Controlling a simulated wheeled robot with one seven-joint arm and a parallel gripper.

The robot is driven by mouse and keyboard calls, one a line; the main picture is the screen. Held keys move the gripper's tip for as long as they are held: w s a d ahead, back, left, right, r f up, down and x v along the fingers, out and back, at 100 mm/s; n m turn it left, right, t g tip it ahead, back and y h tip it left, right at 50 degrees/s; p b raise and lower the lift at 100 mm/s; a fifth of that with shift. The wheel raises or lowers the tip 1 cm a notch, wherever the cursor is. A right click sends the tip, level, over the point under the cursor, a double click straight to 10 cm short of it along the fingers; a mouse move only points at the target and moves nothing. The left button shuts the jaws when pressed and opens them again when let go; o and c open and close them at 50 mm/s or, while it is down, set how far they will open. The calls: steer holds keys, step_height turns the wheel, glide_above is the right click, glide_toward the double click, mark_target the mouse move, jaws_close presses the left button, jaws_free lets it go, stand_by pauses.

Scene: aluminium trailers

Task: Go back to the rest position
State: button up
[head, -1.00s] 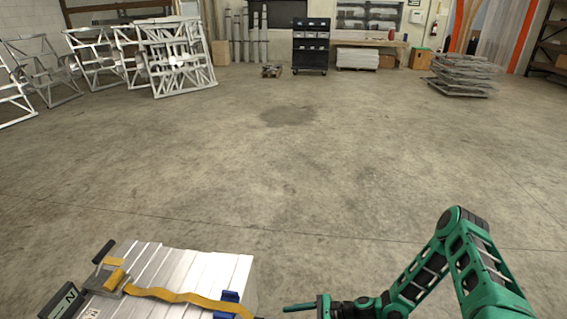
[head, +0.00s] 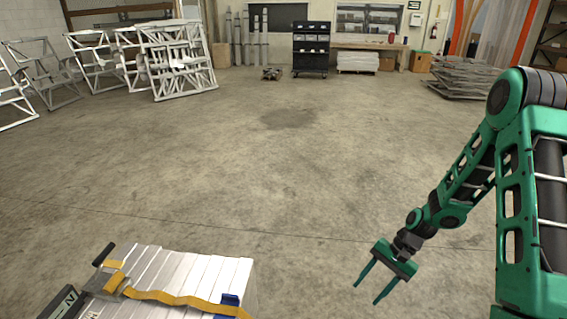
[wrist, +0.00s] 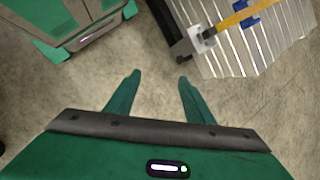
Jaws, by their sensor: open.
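My gripper (head: 372,283) is at the lower right in the head view, held out over open concrete floor, to the right of the strapped stack. Its two green fingers are apart with nothing between them. The wrist view also shows the open fingers (wrist: 157,80) with bare floor beyond them. My green arm reaches in from the right edge of the head view.
A stack of aluminium profiles (head: 190,268) with a yellow strap (head: 180,299) and a blue clip (head: 228,302) lies at lower left; it also shows in the wrist view (wrist: 215,62). White frames (head: 178,62) and a black cart (head: 310,50) stand far back. The middle floor is clear.

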steer(key=s+d+r+n+h, duration=0.1)
steer(key=s+d+r+h, duration=0.2)
steer(key=r, duration=0.4)
steer(key=s+d+r+t, duration=0.1)
steer(key=s+d+r, duration=0.2)
steer(key=d+r, duration=0.3)
steer(key=s+d+r+n+h, duration=0.1)
steer(key=s+d+r+h, duration=0.2)
steer(key=r, duration=0.5)
steer(key=s+d+r, duration=0.1)
steer(key=s+r, duration=0.3)
steer(key=s, duration=0.4)
steer(key=s+d+r+t, duration=0.1)
steer(key=s+r, duration=0.4)
steer(key=s, duration=0.3)
steer(key=shift+d+r+y, duration=0.25)
steer(key=shift+d+y, duration=0.05)
steer(key=shift+w+f, duration=0.25)
steer(key=shift+w, duration=0.3)
